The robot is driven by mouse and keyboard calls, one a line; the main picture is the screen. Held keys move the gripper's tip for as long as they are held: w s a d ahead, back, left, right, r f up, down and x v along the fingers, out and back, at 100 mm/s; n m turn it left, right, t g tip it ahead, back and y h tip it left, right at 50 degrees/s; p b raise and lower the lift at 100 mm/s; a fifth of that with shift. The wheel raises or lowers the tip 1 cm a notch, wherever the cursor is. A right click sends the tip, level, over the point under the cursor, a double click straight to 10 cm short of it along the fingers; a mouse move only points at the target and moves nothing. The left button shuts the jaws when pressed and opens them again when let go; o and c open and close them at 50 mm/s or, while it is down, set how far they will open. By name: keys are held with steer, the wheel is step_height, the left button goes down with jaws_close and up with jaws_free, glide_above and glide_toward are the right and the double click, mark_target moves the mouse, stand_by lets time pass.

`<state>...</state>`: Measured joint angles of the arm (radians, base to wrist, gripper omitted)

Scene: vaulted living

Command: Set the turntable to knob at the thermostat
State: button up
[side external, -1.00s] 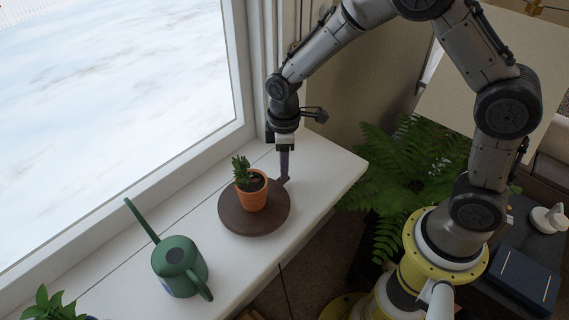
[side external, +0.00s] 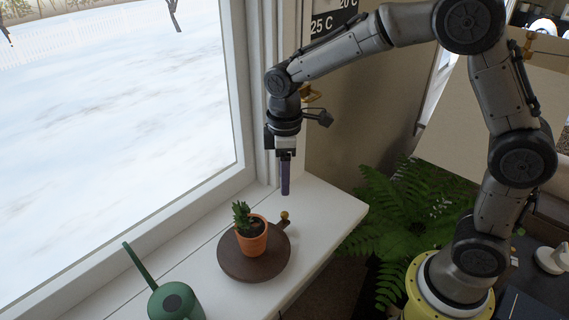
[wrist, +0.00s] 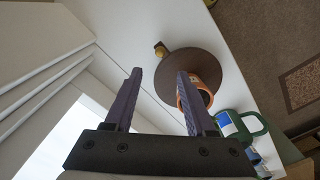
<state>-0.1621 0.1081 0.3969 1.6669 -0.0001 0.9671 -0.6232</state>
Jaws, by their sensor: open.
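The turntable (side external: 236,268) is a dark brown round board on the white sill. Its small brass knob (side external: 284,215) sits on a short tab at the board's back right, on the side of the wall panel. The knob also shows in the wrist view (wrist: 160,48). A potted plant (side external: 252,240) in a terracotta pot stands on the board. The thermostat appears to be the dark panel (side external: 333,22) marked 25 C and 20 C, partly cut off at the top. My gripper (side external: 285,192) points down above the knob, apart from it. Its purple fingers (wrist: 159,74) are open and empty.
A green watering can (side external: 175,302) stands on the sill at the front left. The window (side external: 110,110) runs along the left. A fern (side external: 400,220) stands right of the sill. The sill's right end (side external: 340,212) is clear.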

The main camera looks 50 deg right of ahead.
steer(key=shift+r, duration=1.7)
steer(key=s+d+r+m+t, duration=0.3)
steer(key=s+d+r+t, duration=0.15)
steer(key=s+r, duration=0.65)
steer(key=s+d+f+m+t, duration=0.1)
steer(key=s+f+m, duration=0.3)
steer(key=s, duration=0.7)
steer(key=shift+d+f+m, duration=0.15)
steer(key=shift+d+m, duration=0.25)
steer(key=shift+m, duration=0.6)
